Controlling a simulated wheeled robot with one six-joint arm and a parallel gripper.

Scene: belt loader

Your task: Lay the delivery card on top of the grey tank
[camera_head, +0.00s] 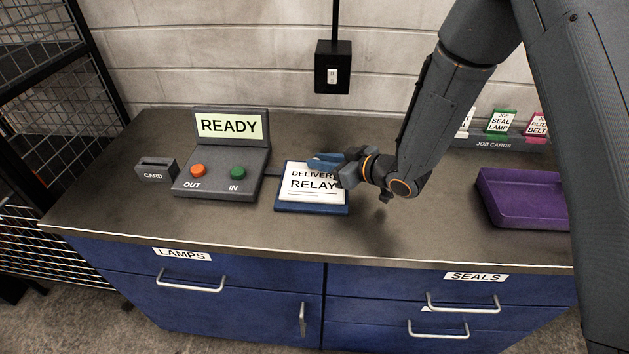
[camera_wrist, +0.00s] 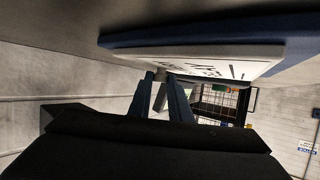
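The white delivery card (camera_head: 311,183), printed DELIVERY RELAY, lies on a blue holder (camera_head: 312,208) on the counter. In the wrist view the card (camera_wrist: 200,64) and the blue holder (camera_wrist: 200,36) fill the upper part. My gripper (camera_head: 328,163) reaches in from the right at the card's back right edge and covers part of its lettering. In the wrist view my gripper's two fingers (camera_wrist: 162,84) stand apart, with their tips close to the card's edge. Whether they touch it I cannot tell. No grey tank is in view.
A panel reading READY (camera_head: 228,126) and a card slot box (camera_head: 155,170) stand to the left. A purple tray (camera_head: 520,205) and a job card rack (camera_head: 494,144) are at right. The front of the counter (camera_head: 250,230) is clear.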

